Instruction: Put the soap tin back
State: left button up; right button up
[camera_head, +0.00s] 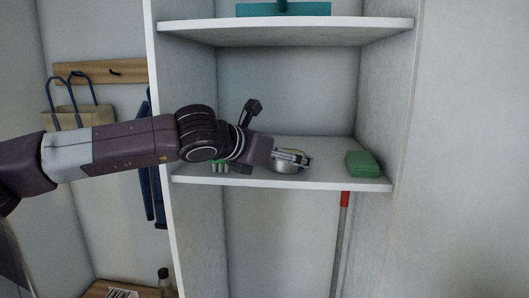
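A round silvery tin (287,169), which looks like the soap tin, is at the middle shelf of the white cabinet, near its front edge. My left gripper (293,158) reaches in from the left and is right at the top of the tin, covering part of it. The fingers are small and overlap the tin, so I cannot tell whether they are closed on it. I also cannot tell whether the tin rests on the shelf or is slightly above it. My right gripper is not in view.
A green block (362,164) sits on the shelf (330,178) to the right of the tin. Small green-and-white items (220,166) stand under my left wrist. The cabinet's side walls bound the shelf. A red-topped pole (344,200) stands below.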

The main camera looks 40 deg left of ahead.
pick_arm(q)
jog(key=b+v, duration=0.3)
jog(key=v, duration=0.8)
dwell(0.3)
